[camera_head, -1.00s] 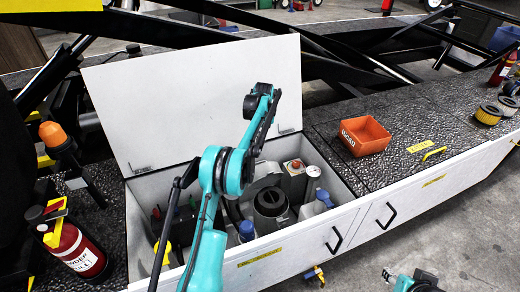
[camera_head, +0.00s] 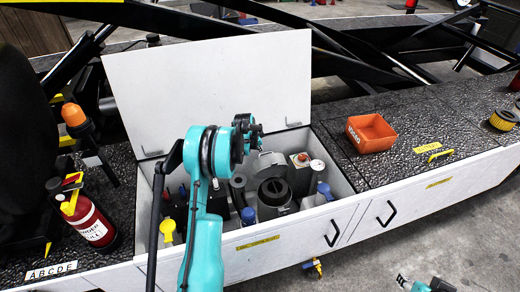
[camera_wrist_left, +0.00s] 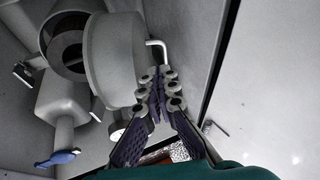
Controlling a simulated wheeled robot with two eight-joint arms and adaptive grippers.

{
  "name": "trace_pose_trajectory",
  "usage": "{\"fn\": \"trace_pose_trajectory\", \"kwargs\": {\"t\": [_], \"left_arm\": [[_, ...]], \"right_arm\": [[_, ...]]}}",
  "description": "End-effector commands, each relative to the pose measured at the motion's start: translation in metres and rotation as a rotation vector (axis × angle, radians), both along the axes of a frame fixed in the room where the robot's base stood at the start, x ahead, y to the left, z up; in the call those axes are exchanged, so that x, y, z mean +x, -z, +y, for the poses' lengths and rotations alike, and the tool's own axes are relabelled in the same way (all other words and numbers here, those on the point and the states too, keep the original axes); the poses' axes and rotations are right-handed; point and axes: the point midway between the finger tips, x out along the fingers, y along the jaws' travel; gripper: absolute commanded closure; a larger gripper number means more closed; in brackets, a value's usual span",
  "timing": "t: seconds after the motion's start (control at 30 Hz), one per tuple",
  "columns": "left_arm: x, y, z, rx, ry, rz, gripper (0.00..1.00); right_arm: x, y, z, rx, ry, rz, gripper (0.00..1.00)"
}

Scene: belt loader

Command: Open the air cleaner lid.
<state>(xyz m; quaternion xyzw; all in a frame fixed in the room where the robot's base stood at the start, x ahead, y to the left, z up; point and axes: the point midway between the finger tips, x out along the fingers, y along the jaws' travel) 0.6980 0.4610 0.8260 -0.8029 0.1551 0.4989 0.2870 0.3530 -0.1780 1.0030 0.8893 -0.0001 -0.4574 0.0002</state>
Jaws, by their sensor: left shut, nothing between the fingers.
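The air cleaner (camera_head: 274,199) is a dark grey cylinder in the open white compartment. Its round grey lid (camera_head: 268,160) stands raised behind the dark mouth. In the left wrist view the lid (camera_wrist_left: 114,62) is a large grey disc beside the open housing (camera_wrist_left: 68,48). My left gripper (camera_wrist_left: 162,88) is shut and empty, its tips beside the lid and just below a bent light rod (camera_wrist_left: 157,48). I cannot tell whether they touch. In the head view my left gripper (camera_head: 254,130) is above the compartment, partly hidden by its arm. My right gripper (camera_head: 404,282) shows only partly at the bottom edge.
The compartment's large white cover (camera_head: 210,90) stands open behind it. Bottles, a red-topped box (camera_head: 301,160) and a gauge (camera_head: 317,165) crowd the compartment. An orange bin (camera_head: 370,133) sits on the deck to the right. A red extinguisher (camera_head: 93,222) stands at the left.

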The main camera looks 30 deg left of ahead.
Motion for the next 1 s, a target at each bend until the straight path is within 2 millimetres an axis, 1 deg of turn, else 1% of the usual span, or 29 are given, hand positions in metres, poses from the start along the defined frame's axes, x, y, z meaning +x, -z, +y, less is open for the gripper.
{"fn": "trace_pose_trajectory", "kwargs": {"t": [0.03, 0.1, 0.2, 0.33, 0.5, 0.83, 1.0], "left_arm": [[0.005, 0.013, 0.000, 0.000, 0.001, 0.000, 1.00], [0.011, 0.025, 0.001, 0.001, 0.002, 0.000, 1.00], [0.019, 0.039, 0.001, 0.000, 0.002, 0.001, 1.00], [0.026, 0.052, 0.002, 0.001, 0.003, 0.001, 1.00], [0.030, 0.059, 0.002, 0.002, 0.004, 0.002, 1.00], [0.030, 0.059, 0.002, 0.000, 0.003, 0.003, 1.00], [0.038, 0.062, 0.012, -0.050, 0.001, 0.046, 1.00]], "right_arm": [[0.000, 0.007, 0.000, 0.000, 0.000, 0.000, 0.60], [0.000, 0.012, 0.000, 0.000, 0.000, 0.000, 0.60], [0.000, 0.017, 0.000, 0.000, 0.000, 0.000, 0.60], [0.000, 0.022, 0.000, 0.000, 0.000, 0.000, 0.60], [0.000, 0.024, 0.000, 0.000, 0.000, 0.000, 0.60], [0.000, 0.023, 0.000, 0.000, 0.000, 0.000, 0.60], [0.000, 0.022, 0.000, 0.000, 0.000, 0.000, 0.60]]}}
